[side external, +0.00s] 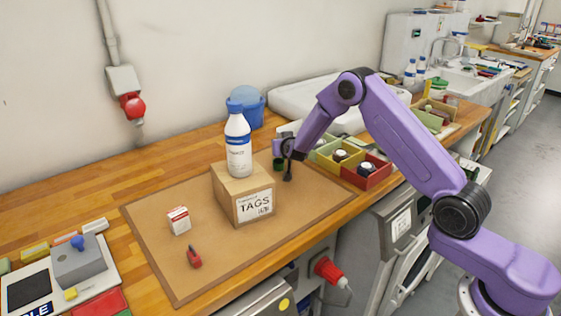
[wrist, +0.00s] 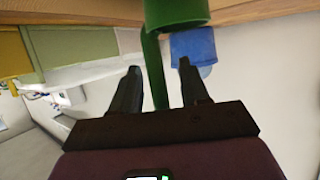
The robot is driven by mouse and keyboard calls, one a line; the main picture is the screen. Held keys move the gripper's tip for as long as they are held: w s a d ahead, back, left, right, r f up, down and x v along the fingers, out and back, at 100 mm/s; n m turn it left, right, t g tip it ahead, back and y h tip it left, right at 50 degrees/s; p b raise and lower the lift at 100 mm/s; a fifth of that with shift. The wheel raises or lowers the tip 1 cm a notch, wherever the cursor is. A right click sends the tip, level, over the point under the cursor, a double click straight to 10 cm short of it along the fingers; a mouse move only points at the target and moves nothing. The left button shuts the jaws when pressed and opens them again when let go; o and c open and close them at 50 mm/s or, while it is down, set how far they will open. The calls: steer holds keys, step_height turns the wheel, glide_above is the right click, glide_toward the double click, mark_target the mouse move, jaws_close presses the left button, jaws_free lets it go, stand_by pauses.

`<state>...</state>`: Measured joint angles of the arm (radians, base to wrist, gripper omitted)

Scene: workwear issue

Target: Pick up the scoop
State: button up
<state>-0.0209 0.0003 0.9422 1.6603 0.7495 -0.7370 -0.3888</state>
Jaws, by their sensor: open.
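The scoop is green, with a round cup and a long thin handle. In the wrist view the scoop (wrist: 178,14) has its cup at the top edge, and its handle runs down between my fingers. My gripper (wrist: 158,68) is open, with one finger on each side of the handle; I cannot tell whether either touches it. In the side view my gripper (side external: 287,166) is low over the back right of the brown mat, just right of the box. A small dark green part of the scoop (side external: 278,163) shows beside it; the rest is hidden.
A cardboard TAGS box (side external: 232,200) with a white bottle (side external: 238,150) on it stands close left of my gripper. Coloured bins (side external: 367,172) stand close right. A blue-lidded container (side external: 250,108) is behind.

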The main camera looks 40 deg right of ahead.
jaws_close()
steer(key=shift+r, duration=0.15)
